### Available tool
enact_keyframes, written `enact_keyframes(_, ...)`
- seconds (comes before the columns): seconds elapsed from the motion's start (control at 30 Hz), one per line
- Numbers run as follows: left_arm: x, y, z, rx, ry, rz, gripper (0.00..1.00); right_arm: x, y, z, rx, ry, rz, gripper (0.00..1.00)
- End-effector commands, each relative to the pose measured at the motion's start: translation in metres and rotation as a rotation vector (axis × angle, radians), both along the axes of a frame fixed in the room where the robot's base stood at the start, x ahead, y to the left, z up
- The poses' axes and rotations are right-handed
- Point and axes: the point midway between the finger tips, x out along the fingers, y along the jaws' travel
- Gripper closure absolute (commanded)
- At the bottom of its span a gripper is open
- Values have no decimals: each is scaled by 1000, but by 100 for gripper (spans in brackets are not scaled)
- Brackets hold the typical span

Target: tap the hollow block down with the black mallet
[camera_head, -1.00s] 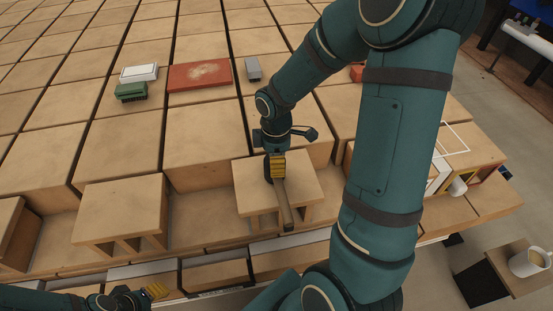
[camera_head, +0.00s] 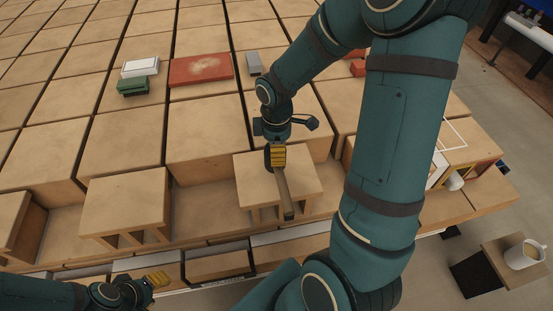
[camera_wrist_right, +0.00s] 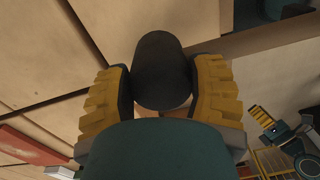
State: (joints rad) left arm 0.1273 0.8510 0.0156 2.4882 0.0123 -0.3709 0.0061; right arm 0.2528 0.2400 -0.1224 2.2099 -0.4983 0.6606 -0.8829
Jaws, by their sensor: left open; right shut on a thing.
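My right gripper (camera_head: 276,156) is shut on the black mallet, over a hollow block (camera_head: 305,180) with openings in its front side. The mallet's handle (camera_head: 285,198) slants down the picture across the block's top. Its dark cylindrical head (camera_wrist_right: 162,70) fills the space between the yellow fingers in the right wrist view. I cannot tell whether the mallet touches the block. Another hollow block (camera_head: 125,195) stands to the left. My left gripper (camera_head: 155,281) is open and apart from the blocks, low in the head view.
Blocks of a similar tan colour fill the surface behind. A red brick (camera_head: 200,70), a green brick (camera_head: 132,85), a white block (camera_head: 141,67) and a grey block (camera_head: 253,63) lie on them. A mug (camera_head: 522,255) stands on a small table at right.

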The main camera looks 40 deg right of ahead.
Motion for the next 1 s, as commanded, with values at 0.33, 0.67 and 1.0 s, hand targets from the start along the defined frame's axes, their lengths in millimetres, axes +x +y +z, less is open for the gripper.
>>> enact_keyframes(0.33, 0, 0, -1, 0, 0, 0, 53, 0, 0, -2, 0, 0, 0, 75)
enact_keyframes(0.67, 0, 0, -15, 0, 0, 0, 53, 0, 0, -19, 0, 0, 0, 76)
enact_keyframes(1.0, 0, 0, -22, 0, 0, 0, 53, 0, 0, -29, 0, 0, 0, 75)
